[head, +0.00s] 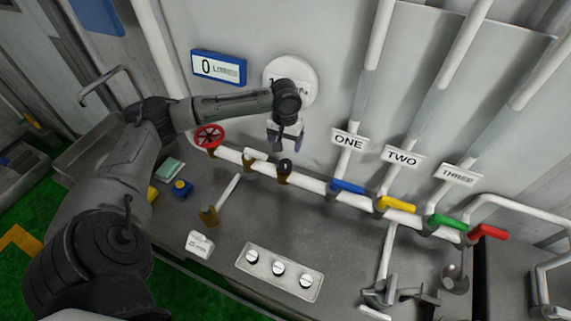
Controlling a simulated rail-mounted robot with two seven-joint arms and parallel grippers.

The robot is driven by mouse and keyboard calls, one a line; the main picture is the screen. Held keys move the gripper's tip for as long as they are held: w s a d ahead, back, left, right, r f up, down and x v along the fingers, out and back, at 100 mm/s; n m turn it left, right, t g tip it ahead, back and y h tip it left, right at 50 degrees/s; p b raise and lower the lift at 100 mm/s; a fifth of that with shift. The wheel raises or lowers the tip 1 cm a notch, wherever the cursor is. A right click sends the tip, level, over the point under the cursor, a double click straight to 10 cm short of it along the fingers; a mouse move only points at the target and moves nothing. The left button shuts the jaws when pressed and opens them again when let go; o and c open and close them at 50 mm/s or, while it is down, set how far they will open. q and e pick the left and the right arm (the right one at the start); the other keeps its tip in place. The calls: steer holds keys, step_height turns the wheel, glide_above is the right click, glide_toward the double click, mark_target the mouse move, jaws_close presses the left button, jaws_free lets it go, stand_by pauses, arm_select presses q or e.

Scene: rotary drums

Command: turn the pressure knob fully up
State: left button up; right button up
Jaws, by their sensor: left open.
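A small dark round knob (285,165) sits on top of a brass fitting on the white pipe, below a round gauge; I take it for the pressure knob, though no label on it is readable. My left gripper (285,142) is open and points down just above this knob, with its fingers apart. I cannot tell whether they touch the knob. The round white gauge (304,70) on the wall is largely covered by my left wrist, so its reading is hidden. My right gripper is not in view.
A red handwheel (209,136) is left of the knob, below a blue-framed display (219,68) reading 0. Blue (348,187), yellow (397,204), green (448,221) and red (489,232) levers line the pipe rightward. A panel (264,275) with three white knobs lies in front.

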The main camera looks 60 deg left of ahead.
mark_target(285, 163)
arm_select(q)
step_height(285, 163, down, 11)
steer(key=shift+f, duration=0.1)
stand_by(0.3)
steer(key=shift+c, duration=0.2)
